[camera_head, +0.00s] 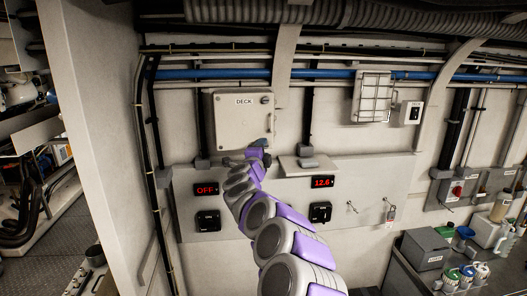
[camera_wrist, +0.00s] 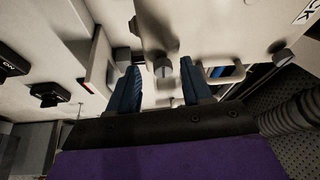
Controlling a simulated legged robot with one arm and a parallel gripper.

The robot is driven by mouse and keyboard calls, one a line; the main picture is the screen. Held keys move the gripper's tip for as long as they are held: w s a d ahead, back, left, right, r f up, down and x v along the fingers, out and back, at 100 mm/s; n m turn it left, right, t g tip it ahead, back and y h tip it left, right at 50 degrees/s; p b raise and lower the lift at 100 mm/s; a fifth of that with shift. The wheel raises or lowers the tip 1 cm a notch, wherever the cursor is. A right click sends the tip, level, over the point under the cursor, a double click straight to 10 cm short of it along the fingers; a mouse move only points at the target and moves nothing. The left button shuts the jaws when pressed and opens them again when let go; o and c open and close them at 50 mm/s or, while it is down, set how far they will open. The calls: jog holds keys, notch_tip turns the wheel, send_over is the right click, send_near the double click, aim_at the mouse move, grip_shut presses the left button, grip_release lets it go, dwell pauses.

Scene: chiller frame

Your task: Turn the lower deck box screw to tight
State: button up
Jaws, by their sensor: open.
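The pale grey deck box (camera_head: 238,122), labelled DECK, is on the wall. Its upper right screw (camera_head: 264,100) is in plain view; my gripper (camera_head: 262,147) is at its lower right corner and largely hides the lower screw in the head view. In the wrist view, the lower deck box screw (camera_wrist: 162,67), a round grey knob, appears between the two dark blue fingertips of my gripper (camera_wrist: 161,77). The fingers are open, and gaps show on both sides of the knob. The upper screw (camera_wrist: 283,57) is farther right, near the label. The slot angle cannot be made out.
A small shelf (camera_head: 300,166) juts out right of my gripper. Below are red displays reading OFF (camera_head: 206,189) and 12.6 (camera_head: 322,182), with black switches. A metal handle (camera_wrist: 225,72) is beside the right finger. A blue pipe (camera_head: 215,74) runs above.

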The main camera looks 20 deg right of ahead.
jog(key=b+v, duration=0.2)
jog(key=v, duration=1.4)
jog(key=shift+b, duration=0.4)
jog(key=shift+a, duration=0.1)
